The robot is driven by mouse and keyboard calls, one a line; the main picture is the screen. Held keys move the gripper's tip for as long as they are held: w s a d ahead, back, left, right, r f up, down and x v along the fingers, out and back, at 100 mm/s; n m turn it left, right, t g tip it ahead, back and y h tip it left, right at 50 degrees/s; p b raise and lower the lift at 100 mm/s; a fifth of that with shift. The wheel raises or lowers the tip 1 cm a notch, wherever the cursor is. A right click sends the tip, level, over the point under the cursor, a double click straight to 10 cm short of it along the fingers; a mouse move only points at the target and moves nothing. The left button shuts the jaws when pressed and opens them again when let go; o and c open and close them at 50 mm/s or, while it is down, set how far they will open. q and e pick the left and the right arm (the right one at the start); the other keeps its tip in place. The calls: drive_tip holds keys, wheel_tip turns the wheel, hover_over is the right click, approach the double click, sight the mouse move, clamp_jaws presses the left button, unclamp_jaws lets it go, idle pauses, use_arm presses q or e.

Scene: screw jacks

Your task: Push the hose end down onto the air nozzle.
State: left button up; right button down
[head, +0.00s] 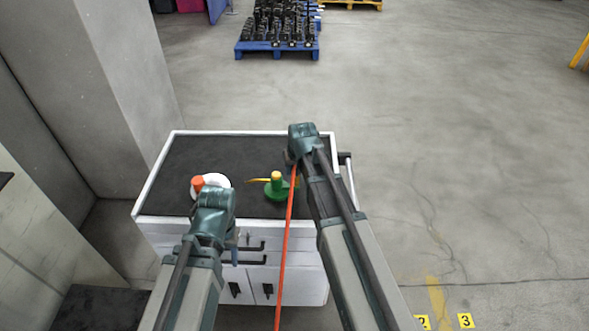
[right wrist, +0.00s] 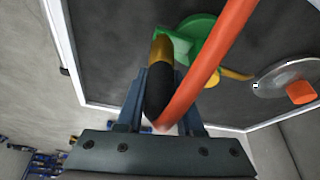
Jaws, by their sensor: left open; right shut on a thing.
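The orange hose (head: 285,250) runs up from the lower edge of the head view to my right gripper (right wrist: 163,100). That gripper is shut on the black hose end (right wrist: 160,95), between its two fingers. A gold-coloured piece, seemingly the air nozzle (right wrist: 162,48), lies in line with the black end beside a green body (right wrist: 201,38). The two look touching, but I cannot tell how far one is over the other. The green body (head: 276,188) stands on the cabinet top in the head view. My left gripper (head: 215,195) is open near the white disc, its fingers hard to see.
The white disc (head: 221,181) carries an orange knob (head: 198,183) on the dark top of the white cabinet (head: 158,182). A yellow lever (head: 258,181) sticks out left of the green body. A wall stands left. Blue pallet (head: 245,49) and open floor lie beyond.

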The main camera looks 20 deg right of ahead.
drive_tip(key=shift+f+b, duration=0.45)
drive_tip(key=shift+f, duration=0.05)
drive_tip(key=shift+c, duration=2.3)
unclamp_jaws()
drive_tip(key=shift+r, duration=0.15)
drive_tip(key=p+v, duration=1.2)
drive_tip(key=v, duration=0.1)
drive_tip(key=shift+s+r+p, duration=0.2)
drive_tip(key=shift+p, duration=0.2)
drive_tip(key=s+a+f+n+g+b, duration=0.2)
drive_tip(key=s+a, duration=0.4)
drive_tip(key=s, duration=0.4)
drive_tip(key=s+a+f+n+g+h+b, duration=0.1)
drive_tip(key=s+a+f+b, duration=0.3)
drive_tip(key=s, duration=0.6)
drive_tip(key=a+f+n+g, duration=0.1)
drive_tip(key=a+f, duration=0.1)
drive_tip(key=a, duration=0.1)
drive_tip(key=shift+a+g+b, duration=0.15)
drive_tip(key=shift+g+b, duration=0.25)
